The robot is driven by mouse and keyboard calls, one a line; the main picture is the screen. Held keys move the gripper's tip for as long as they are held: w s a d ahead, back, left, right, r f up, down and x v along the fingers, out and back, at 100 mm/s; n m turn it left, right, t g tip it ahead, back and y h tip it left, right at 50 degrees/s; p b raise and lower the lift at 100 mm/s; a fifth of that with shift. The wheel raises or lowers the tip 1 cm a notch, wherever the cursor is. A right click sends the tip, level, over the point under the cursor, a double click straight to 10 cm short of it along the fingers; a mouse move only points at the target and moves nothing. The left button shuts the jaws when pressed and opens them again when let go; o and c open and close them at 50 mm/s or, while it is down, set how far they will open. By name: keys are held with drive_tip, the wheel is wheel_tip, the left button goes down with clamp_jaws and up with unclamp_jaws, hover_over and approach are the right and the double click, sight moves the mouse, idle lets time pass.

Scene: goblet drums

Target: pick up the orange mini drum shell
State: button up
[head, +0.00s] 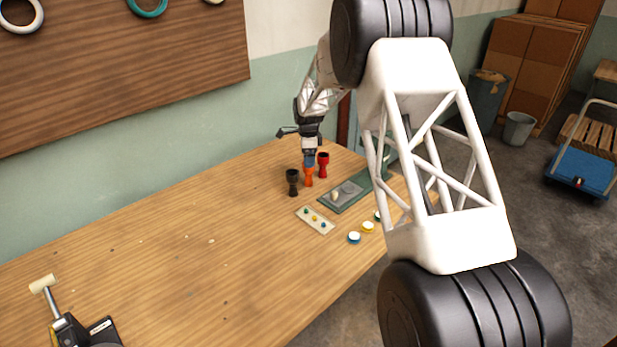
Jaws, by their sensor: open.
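The orange mini drum shell (309,180) stands upright on the wooden table near its far end, between a black shell and a red shell. It is small in the head view, goblet-shaped with a narrow waist. My gripper (309,161) points down directly over the orange shell, with blue at its fingertips. It is open. The fingertips overlap the shell's top rim in the picture; I cannot tell whether they are around it, touching it or just above it.
A black shell (292,183) stands close on the left and a red shell (323,165) close on the right. A grey-green tray (338,204), a pale board (312,226) with small coloured pegs, and round lids (354,237) lie nearer. The table's left middle (170,255) is mostly clear.

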drive_tip(key=shift+f, duration=2.65)
drive_tip(key=c, duration=1)
drive_tip(key=shift+r, duration=0.2)
drive_tip(key=shift+r, duration=1.55)
drive_tip(key=shift+s+d+r, duration=0.1)
drive_tip(key=shift+s, duration=0.2)
drive_tip(key=s+d, duration=0.1)
drive_tip(key=s, duration=0.4)
drive_tip(key=s+d+r, duration=0.1)
drive_tip(key=s, duration=0.4)
drive_tip(key=s+d, duration=0.1)
drive_tip(key=s, duration=0.4)
drive_tip(key=shift+d+r, duration=0.1)
drive_tip(key=shift+r, duration=0.1)
